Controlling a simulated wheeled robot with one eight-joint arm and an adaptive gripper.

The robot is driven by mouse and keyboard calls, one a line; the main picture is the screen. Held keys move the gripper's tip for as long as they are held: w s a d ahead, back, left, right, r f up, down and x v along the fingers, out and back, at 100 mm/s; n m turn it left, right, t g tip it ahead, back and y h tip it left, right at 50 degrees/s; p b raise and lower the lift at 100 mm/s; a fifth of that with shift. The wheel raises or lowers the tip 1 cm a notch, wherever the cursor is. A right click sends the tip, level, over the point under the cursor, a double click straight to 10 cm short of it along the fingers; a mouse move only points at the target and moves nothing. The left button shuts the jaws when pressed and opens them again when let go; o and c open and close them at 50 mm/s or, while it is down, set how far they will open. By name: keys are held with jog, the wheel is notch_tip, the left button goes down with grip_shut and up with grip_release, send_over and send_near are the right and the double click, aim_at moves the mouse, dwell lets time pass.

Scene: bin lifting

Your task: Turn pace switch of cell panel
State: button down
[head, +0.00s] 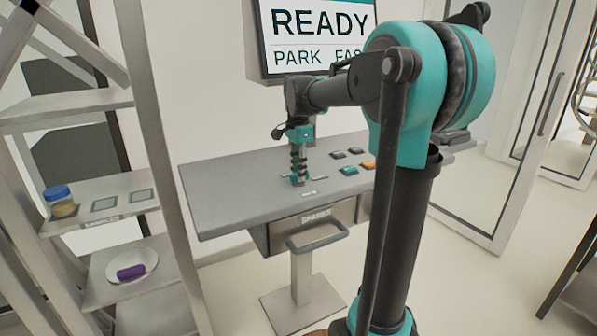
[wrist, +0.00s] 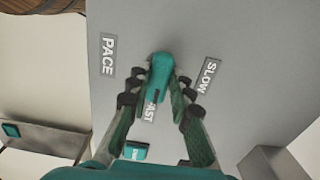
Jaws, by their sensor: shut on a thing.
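The cell panel (head: 225,185) is a grey slanted desk top on a post. Its pace switch (wrist: 158,72) is a teal elongated knob, seen in the wrist view between labels reading PACE (wrist: 108,56) and SLOW (wrist: 208,76). The knob's near end partly covers a third label (wrist: 150,108), of which "AST" is readable. My gripper (wrist: 157,88) points down at the panel with its fingers on both sides of the knob, shut on it. In the head view my gripper (head: 298,178) hides the knob.
Teal, orange and dark buttons (head: 348,170) sit right of my gripper on the panel. A screen (head: 318,35) above reads READY and PARK, with the last word partly hidden. A handled drawer (head: 315,228) is below. Shelves (head: 100,205) stand left.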

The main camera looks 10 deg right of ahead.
jog(key=shift+n, duration=0.3)
jog(key=n, duration=1.3)
jog(key=shift+n, duration=2.1)
jog(key=c, duration=1.4)
grip_release()
jog(key=shift+o, duration=0.2)
